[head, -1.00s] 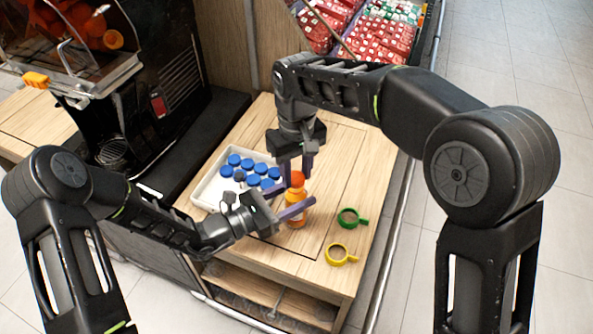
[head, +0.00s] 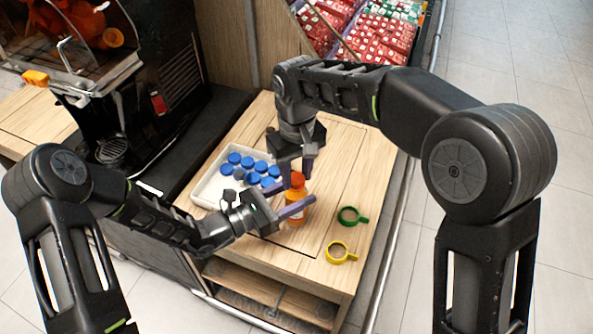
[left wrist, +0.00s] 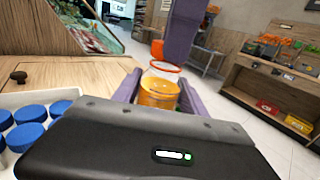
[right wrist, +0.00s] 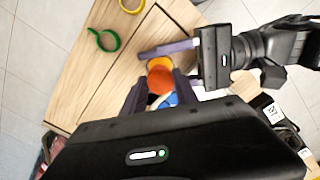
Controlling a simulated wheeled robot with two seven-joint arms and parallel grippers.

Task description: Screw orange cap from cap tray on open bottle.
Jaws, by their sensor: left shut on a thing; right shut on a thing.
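The bottle (head: 296,212) of orange juice stands upright on the wooden table. My left gripper (head: 298,196) is shut around its upper body from the left; its fingers flank the bottle (left wrist: 158,92) in the left wrist view. My right gripper (head: 296,182) points down over the bottle and is shut on the orange cap (head: 298,178), which also shows between its fingers in the right wrist view (right wrist: 160,80). The white cap tray (head: 205,193) holds several blue caps behind my left gripper.
A green ring (head: 349,217) and a yellow ring (head: 340,254) with handles lie on the table to the right of the bottle. The black juicer (head: 160,90) stands at the left. The table's right front is mostly clear.

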